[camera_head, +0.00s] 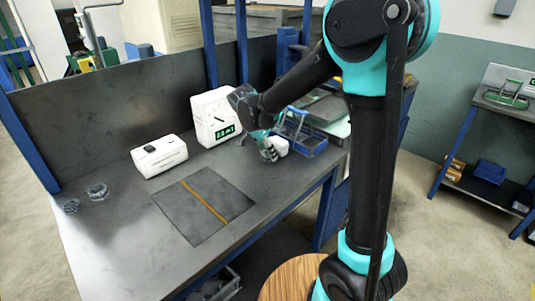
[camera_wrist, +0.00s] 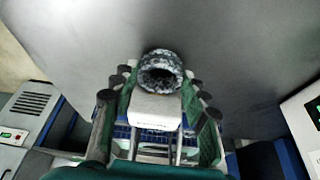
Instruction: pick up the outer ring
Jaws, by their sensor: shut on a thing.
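A short, mottled grey metal ring (camera_wrist: 160,72) sits between the fingertips of my gripper (camera_wrist: 157,80) in the wrist view, its round opening facing the camera. My gripper (camera_head: 266,149) is low over the right part of the bench in the head view, shut on this ring, which shows there only as a small grey patch. A white block (camera_wrist: 155,110) is just beside the ring; it also shows in the head view (camera_head: 280,146). Whether block and ring touch, I cannot tell. Two other ring-like parts, a shiny one (camera_head: 97,191) and a darker one (camera_head: 71,206), lie at the bench's left end.
A blue basket (camera_head: 312,146) stands right of my gripper. A white device with a green display (camera_head: 215,117) and a low white box (camera_head: 159,156) stand along the back. A dark panel with a yellow strip (camera_head: 205,207) lies mid-bench. The bench front is clear.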

